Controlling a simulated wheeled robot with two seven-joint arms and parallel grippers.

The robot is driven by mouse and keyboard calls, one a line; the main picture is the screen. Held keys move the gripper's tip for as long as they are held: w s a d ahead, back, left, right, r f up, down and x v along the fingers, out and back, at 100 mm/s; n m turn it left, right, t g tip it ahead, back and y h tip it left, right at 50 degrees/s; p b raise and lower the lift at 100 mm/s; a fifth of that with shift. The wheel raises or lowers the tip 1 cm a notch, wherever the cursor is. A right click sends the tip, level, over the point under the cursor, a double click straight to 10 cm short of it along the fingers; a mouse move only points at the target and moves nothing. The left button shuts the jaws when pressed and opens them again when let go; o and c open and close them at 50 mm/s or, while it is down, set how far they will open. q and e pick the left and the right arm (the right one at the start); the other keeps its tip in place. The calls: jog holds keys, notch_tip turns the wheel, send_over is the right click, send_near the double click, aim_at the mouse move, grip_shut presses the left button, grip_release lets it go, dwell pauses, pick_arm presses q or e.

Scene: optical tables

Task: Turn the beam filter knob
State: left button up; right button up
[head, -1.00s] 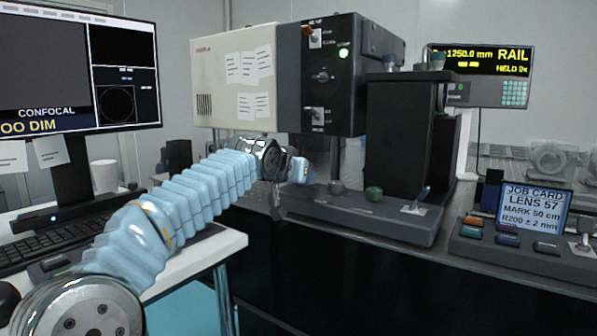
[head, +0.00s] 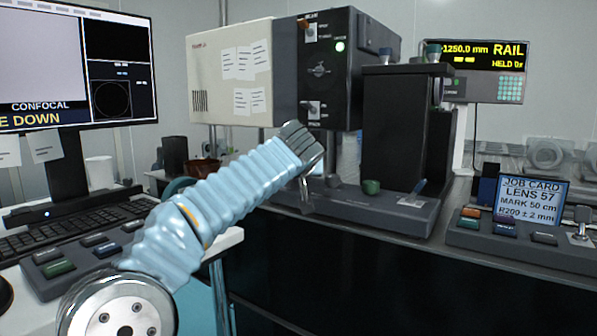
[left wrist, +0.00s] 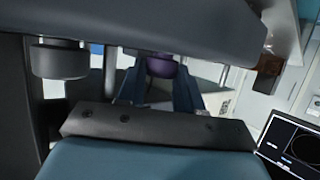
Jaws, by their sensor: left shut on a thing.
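A purple knob (left wrist: 161,67) sits between the fingers of my left gripper (left wrist: 160,82) in the left wrist view. The gripper is shut on it. The knob's label cannot be read. A dark grey knob (left wrist: 58,60) is to its left, apart from the fingers. In the head view my left wrist is raised just under the dark front of the beige and black instrument box (head: 235,75); wrist and arm hide the fingers and the purple knob there. The box front carries a dial (head: 319,70) and two toggle switches. My right gripper is not in view.
The monitor (head: 55,75) shows a light grey field and text ending "E DOWN". A black post (head: 395,130) and a base with a green knob (head: 371,187) stand right of my wrist. The rail display (head: 484,56) and job card (head: 531,203) are further right.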

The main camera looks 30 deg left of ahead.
pick_arm(q)
jog(key=o, duration=1)
jog(key=shift+o, duration=0.2)
jog(key=v, duration=1.3)
jog(key=shift+s+d, duration=0.15)
jog(key=shift+s, duration=0.15)
